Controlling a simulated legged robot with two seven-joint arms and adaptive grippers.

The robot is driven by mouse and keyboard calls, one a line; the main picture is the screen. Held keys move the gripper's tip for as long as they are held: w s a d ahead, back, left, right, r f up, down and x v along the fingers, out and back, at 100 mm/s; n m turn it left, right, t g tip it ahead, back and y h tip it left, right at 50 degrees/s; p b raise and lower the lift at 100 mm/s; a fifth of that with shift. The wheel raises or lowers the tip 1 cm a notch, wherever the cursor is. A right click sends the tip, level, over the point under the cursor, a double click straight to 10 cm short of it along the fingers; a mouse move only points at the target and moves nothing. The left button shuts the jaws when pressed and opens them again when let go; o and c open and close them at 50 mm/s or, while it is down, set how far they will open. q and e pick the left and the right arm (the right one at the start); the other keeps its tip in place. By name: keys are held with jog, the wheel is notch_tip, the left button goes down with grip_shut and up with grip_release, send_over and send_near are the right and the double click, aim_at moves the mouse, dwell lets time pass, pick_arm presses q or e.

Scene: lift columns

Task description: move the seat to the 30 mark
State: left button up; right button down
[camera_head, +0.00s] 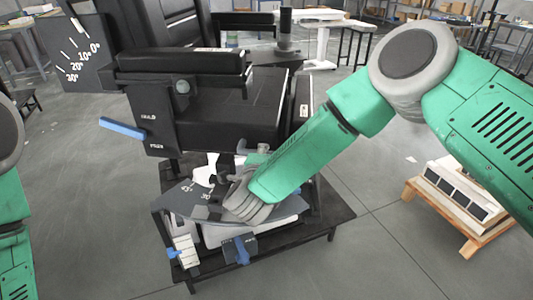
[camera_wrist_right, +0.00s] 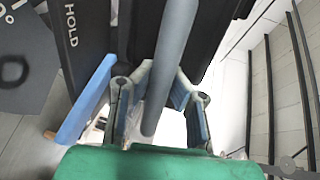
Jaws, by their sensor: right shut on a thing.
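The black seat (camera_head: 235,100) is in the middle of the head view, on a dark base (camera_head: 325,222). A dial plate (camera_head: 75,50) at upper left reads 0°, 10°, 20° and 30°. A lower grey plate (camera_head: 178,200) has marks that seem to read 45° and 30°. My right gripper (camera_wrist_right: 163,88) is shut on a grey bar (camera_wrist_right: 172,50), as the right wrist view shows; in the head view it is low by the seat's underside, mostly hidden by my wrist. No pointer against either scale is clear. My left arm shows at the left edge, its gripper out of frame.
A blue lever (camera_head: 122,128) sticks out left of the seat; it also shows in the right wrist view (camera_wrist_right: 85,100), near the word HOLD. Another blue handle (camera_head: 241,250) is low at the front. A wooden pallet (camera_head: 462,210) stands at right. Floor between is clear.

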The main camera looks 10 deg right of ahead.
jog(key=shift+s+a+f, duration=0.1)
jog(key=shift+s+f, duration=0.1)
jog(key=shift+f, duration=0.2)
jog(key=c, duration=1.6)
grip_release()
jog(key=shift+o, duration=0.8)
jog(key=shift+w+r, duration=0.1)
jog(key=shift+r, duration=0.1)
jog(key=v, duration=1.2)
jog(key=shift+a, duration=0.1)
